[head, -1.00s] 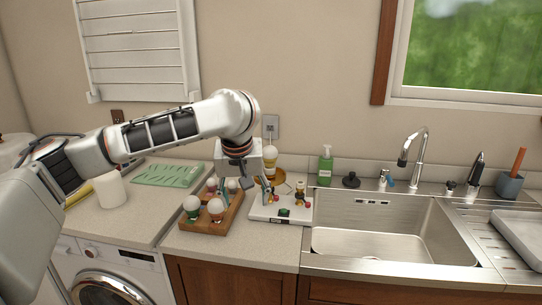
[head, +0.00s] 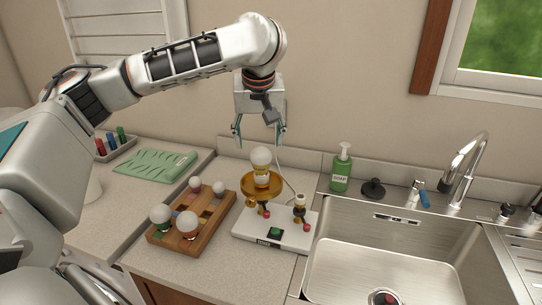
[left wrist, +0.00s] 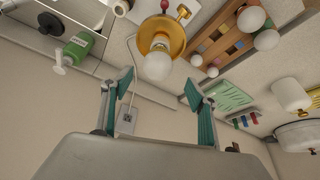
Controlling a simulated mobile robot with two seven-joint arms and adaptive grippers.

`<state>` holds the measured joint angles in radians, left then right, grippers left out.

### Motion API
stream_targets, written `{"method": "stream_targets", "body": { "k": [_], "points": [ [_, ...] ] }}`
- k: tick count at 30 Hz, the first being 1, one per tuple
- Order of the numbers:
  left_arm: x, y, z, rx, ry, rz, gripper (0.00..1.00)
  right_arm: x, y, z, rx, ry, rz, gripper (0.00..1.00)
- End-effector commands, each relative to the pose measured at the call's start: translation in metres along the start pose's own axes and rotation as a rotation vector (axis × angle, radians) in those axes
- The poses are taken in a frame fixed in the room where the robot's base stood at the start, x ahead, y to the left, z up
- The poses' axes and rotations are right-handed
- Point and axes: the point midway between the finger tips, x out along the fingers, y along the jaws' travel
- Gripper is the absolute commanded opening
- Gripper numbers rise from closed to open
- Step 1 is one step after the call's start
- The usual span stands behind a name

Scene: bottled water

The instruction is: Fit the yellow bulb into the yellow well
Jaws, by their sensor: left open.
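A white bulb (head: 261,158) stands upright in a brass lamp with a round gold dish (head: 277,187), on a white base (head: 290,238). In the left wrist view the bulb (left wrist: 158,66) has a yellowish collar. The wooden tray (head: 162,238) left of the lamp holds several bulbs with coloured collars and has empty wells; I cannot clearly pick out the yellow well. My left gripper (head: 258,132) is open and empty, pointing down, above and behind the lamp bulb and apart from it. It also shows in the left wrist view (left wrist: 158,90). My right gripper is not in view.
A green soap bottle (head: 341,170) and a black stopper (head: 373,188) stand right of the lamp, behind the steel sink (head: 365,250). A green mat (head: 157,166) lies at the left. A cord rises behind the lamp to the wall.

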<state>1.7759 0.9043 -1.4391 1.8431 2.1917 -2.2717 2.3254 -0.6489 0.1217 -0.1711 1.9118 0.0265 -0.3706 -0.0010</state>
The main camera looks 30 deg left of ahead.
Motion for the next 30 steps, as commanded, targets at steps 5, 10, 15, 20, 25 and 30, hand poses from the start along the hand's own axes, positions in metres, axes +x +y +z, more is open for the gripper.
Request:
{"method": "stream_targets", "body": {
  "k": [5, 10, 15, 20, 25, 30],
  "points": [
    [0.016, 0.0, 0.001, 0.0, -0.004, -0.002, 0.59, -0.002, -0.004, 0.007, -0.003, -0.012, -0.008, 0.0],
    [0.028, 0.001, 0.001, -0.001, -0.003, -0.001, 0.59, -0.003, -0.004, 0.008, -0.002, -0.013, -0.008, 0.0],
    [0.046, 0.005, 0.001, 0.0, -0.005, -0.002, 0.59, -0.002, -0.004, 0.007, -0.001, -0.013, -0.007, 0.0],
    [0.066, 0.006, -0.001, -0.001, -0.004, -0.003, 0.59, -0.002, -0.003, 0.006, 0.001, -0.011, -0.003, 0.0],
    [0.076, 0.007, -0.001, -0.001, -0.002, -0.001, 0.59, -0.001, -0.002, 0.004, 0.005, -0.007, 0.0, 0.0],
    [0.077, 0.007, -0.001, 0.0, -0.001, 0.0, 0.59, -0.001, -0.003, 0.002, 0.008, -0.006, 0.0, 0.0]
  ]
}}
